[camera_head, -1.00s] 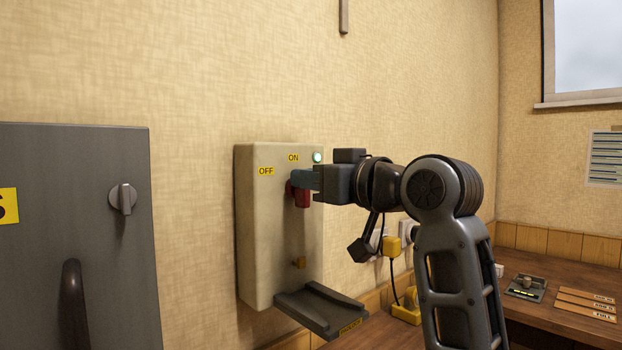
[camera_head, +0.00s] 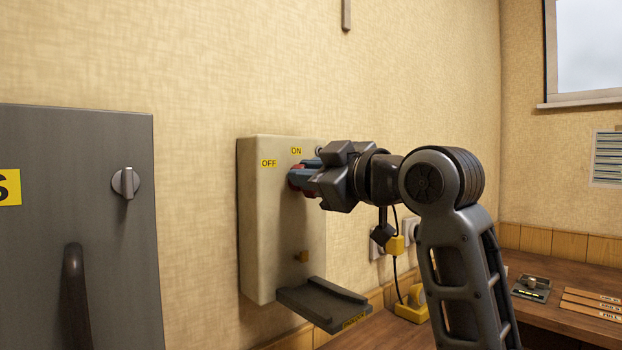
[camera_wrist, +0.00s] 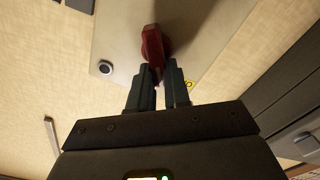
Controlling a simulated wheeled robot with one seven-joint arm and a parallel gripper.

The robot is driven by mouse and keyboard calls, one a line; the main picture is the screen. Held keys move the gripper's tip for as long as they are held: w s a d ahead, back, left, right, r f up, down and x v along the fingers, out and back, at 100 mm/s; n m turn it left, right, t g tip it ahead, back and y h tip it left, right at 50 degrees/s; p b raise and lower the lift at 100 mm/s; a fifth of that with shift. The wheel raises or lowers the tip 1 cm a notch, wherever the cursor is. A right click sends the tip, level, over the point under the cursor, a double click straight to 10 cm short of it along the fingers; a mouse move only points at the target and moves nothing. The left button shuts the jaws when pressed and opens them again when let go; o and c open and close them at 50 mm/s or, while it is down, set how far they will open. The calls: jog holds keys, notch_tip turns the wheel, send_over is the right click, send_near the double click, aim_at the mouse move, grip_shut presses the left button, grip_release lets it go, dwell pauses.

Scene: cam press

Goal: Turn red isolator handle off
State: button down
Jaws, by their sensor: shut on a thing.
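The red isolator handle (camera_head: 296,178) is on the front of the cream isolator box (camera_head: 262,240), below the yellow ON and OFF labels. It also shows in the wrist view (camera_wrist: 152,45), where its end lies between my two fingers. My gripper (camera_head: 304,175) is shut on the handle and is rolled to a tilt. It also shows in the wrist view (camera_wrist: 157,72). In the wrist view the round indicator (camera_wrist: 105,68) looks dark. In the head view the gripper hides most of the handle.
A grey cabinet (camera_head: 90,230) with a knob (camera_head: 126,183) stands at the left. A dark tray (camera_head: 322,302) juts out below the box. A wooden desk (camera_head: 540,320) is at the right.

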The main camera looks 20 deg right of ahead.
jog(key=n+b, duration=0.2)
jog(key=n, duration=0.1)
jog(key=f+n+b, duration=0.1)
jog(key=n, duration=0.3)
jog(key=n+b, duration=0.2)
jog(key=n, duration=0.2)
jog(key=shift+s+a+f+b, duration=0.1)
jog(key=shift+a+f+b, duration=0.25)
dwell(0.3)
jog(key=c, duration=1.1)
grip_release()
jog(key=v, duration=0.8)
jog(key=shift+r+b, duration=0.1)
jog(key=shift+b, duration=0.2)
